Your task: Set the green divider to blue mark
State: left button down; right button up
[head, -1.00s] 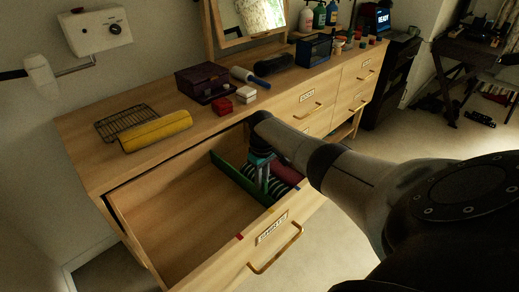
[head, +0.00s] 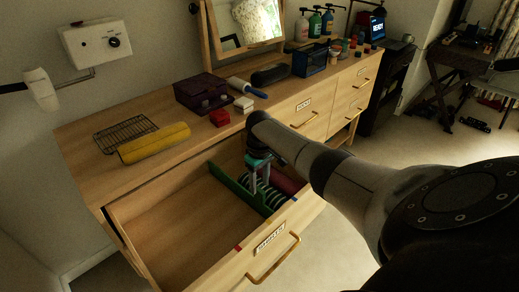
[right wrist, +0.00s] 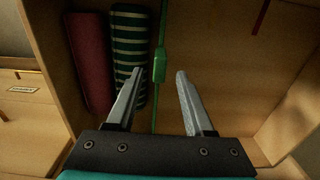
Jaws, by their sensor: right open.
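The green divider (head: 236,188) stands upright in the open drawer (head: 160,222), between its empty left part and the rolled items at right. In the right wrist view it is a thin green strip with a thicker green block (right wrist: 160,65). The blue mark (head: 294,199) is on the drawer's front rim, to the right of the divider's front end. My right gripper (head: 254,188) is open over the divider. In the right wrist view its fingers (right wrist: 159,75) lie on either side of the divider's line, with nothing visibly clamped. My left gripper is not in view.
A striped roll (right wrist: 130,45) and a red roll (right wrist: 88,60) lie beside the divider. A red mark (head: 238,247) is further left on the front rim. A yellow roll (head: 153,142), a wire rack (head: 124,133) and a purple box (head: 202,92) are on the dresser top.

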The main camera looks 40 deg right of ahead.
notch_tip(320, 180, up, 12)
jog(key=p, duration=0.3)
jog(key=shift+f, duration=0.2)
